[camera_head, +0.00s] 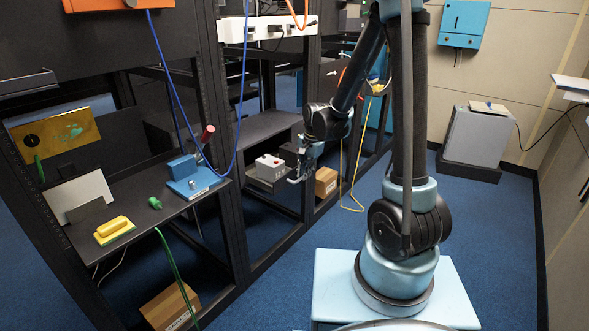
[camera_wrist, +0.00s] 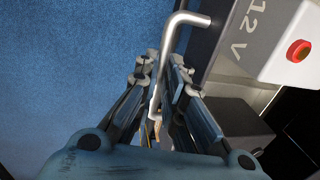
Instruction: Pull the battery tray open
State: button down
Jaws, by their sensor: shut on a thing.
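The battery tray (camera_wrist: 212,68) is low in the black rack, and its dark front shows beside my gripper in the wrist view. A bent silver handle (camera_wrist: 176,32) stands out from it. My gripper (camera_wrist: 160,75) is shut on this handle, with one finger on each side of the bar. In the head view my gripper (camera_head: 302,169) reaches into the rack's lower bay at the tray's front. A white box marked 12 V (camera_wrist: 268,45), with a red button (camera_wrist: 299,51), sits on the tray; it also shows in the head view (camera_head: 270,161). The tray's rear is hidden.
A cardboard box (camera_head: 326,182) stands right of the tray, and another (camera_head: 170,307) lies low at the front left. A yellow cable (camera_head: 343,190) hangs near my arm. A blue cable (camera_head: 243,90) loops across the rack. Blue carpet (camera_head: 275,285) before the rack is clear.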

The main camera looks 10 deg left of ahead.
jog(key=shift+s+d, duration=0.35)
jog(key=shift+d, duration=0.2)
jog(key=shift+s+d, duration=0.3)
jog(key=shift+d, duration=0.25)
jog(key=c, duration=1.7)
grip_release()
jog(key=shift+r, duration=0.1)
jog(key=shift+s+d+r, duration=0.2)
jog(key=shift+d+r, duration=0.1)
jog(key=shift+r, duration=1.6)
jog(key=shift+s+d+r, duration=0.15)
jog(key=shift+d+r, duration=0.2)
jog(key=shift+r, duration=1.6)
jog(key=shift+s+d+r, duration=0.2)
jog(key=shift+d+r, duration=0.1)
jog(key=shift+r, duration=1.6)
